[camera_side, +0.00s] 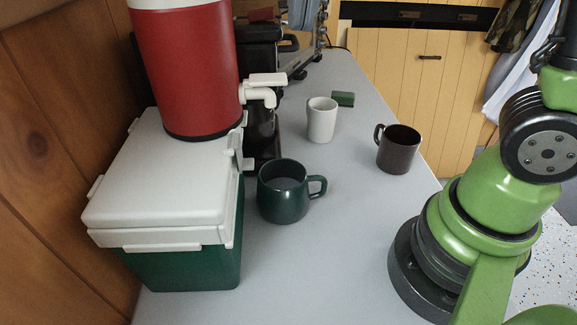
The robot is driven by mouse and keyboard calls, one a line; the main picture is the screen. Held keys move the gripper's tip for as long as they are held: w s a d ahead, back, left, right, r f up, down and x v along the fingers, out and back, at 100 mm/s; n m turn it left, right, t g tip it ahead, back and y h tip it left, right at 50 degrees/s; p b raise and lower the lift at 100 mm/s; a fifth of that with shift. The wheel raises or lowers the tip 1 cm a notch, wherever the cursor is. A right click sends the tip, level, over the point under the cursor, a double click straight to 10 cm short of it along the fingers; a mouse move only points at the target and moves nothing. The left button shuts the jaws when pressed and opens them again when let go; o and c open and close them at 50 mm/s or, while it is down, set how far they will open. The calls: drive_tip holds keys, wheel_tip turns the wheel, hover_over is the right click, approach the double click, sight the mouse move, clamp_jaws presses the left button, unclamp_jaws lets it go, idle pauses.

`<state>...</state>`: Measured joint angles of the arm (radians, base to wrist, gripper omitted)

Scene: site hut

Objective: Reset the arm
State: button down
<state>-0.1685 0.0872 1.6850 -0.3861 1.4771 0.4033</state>
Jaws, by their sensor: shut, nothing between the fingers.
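My green and black arm rises from its round base at the right of the side view, and its upper part runs out of the right edge. My gripper does not show in this view. A dark green mug (284,192) stands upright on the grey counter (330,250), its handle to the right. A white cup (321,120) stands upright farther back. A dark brown mug (398,150) stands to the right, its handle to the left. A small green block (343,99) lies behind the white cup.
A green cooler box (185,268) with a white lid (160,185) stands at the left. A red drink dispenser (188,70) with a white tap (262,92) stands on it. A black appliance (262,60) is behind. The front middle of the counter is clear.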

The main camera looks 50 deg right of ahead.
drive_tip(key=s+d+n+t, duration=0.1)
drive_tip(key=s+t, duration=0.2)
drive_tip(key=s, duration=0.3)
drive_tip(key=s+d+f+n+t+y, duration=0.1)
drive_tip(key=s+n+t, duration=0.1)
drive_tip(key=s, duration=0.4)
drive_tip(key=shift+s+d+n+t, duration=0.15)
drive_tip(key=shift+d+n+t, duration=0.15)
drive_tip(key=shift+t, duration=0.1)
drive_tip(key=shift+a, duration=0.1)
drive_tip(key=w+a+r+m+g+h, duration=0.1)
drive_tip(key=w+a+r+m+g, duration=0.2)
drive_tip(key=w, duration=0.5)
drive_tip(key=w+a+m+g+h, duration=0.15)
drive_tip(key=w+g, duration=0.25)
drive_tip(key=w, duration=0.4)
drive_tip(key=shift+m+y, duration=0.25)
drive_tip(key=shift+y, duration=0.1)
drive_tip(key=shift+s+d+f, duration=0.1)
drive_tip(key=shift+d+f, duration=0.05)
drive_tip(key=shift+f, duration=0.85)
drive_tip(key=shift+s+d+f, duration=0.1)
drive_tip(key=shift+d+f, duration=0.05)
drive_tip(key=shift+f, duration=0.9)
drive_tip(key=shift+s+d+f, duration=0.1)
drive_tip(key=shift+d+f, duration=0.05)
drive_tip(key=shift+f, duration=0.85)
drive_tip(key=shift+f, duration=0.15)
